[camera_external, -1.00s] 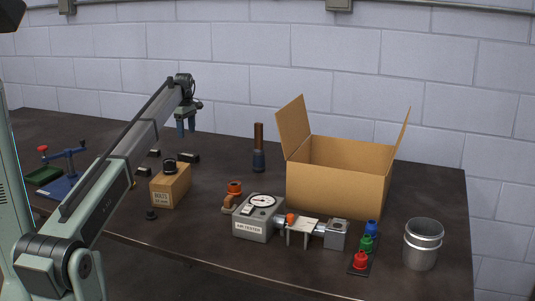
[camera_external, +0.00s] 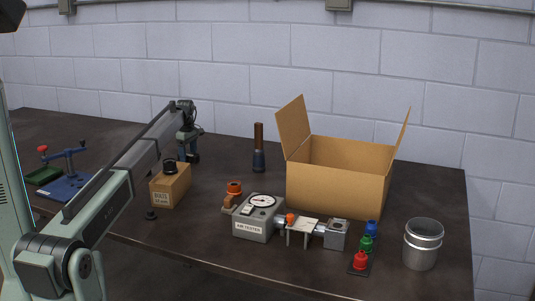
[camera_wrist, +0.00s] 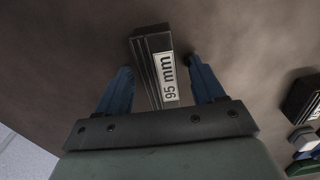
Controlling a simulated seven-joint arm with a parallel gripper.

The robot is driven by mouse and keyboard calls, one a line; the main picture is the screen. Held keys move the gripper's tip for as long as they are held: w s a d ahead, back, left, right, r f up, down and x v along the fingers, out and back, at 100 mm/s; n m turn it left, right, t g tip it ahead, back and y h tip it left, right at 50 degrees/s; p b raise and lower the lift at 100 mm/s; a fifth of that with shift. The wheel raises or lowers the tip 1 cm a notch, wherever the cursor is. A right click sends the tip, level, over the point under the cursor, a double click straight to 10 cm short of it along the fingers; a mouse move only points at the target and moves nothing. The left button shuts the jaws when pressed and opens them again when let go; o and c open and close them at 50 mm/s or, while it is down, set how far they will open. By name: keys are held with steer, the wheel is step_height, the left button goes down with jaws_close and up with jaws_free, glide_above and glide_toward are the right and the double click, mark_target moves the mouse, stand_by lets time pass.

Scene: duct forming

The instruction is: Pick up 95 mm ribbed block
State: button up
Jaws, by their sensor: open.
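The 95 mm ribbed block (camera_wrist: 147,72) is a long black block with a white "95 mm" label, seen in the wrist view. It lies on the dark table. My gripper (camera_wrist: 159,64) is open, with one blue finger on each side of the block and visible gaps between them. The block's far end reaches beyond the fingertips. In the external view my gripper (camera_external: 191,157) is low at the table, behind the bolts box, and the block is mostly hidden by the fingers there.
Another dark block (camera_wrist: 303,97) lies at the right in the wrist view. The wooden bolts box (camera_external: 170,186) stands close in front of my gripper. The air tester (camera_external: 258,217) and open cardboard box (camera_external: 335,185) are farther right. Table behind my gripper is clear.

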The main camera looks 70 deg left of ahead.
steer(key=shift+c, duration=0.4)
jaws_close()
stand_by(0.4)
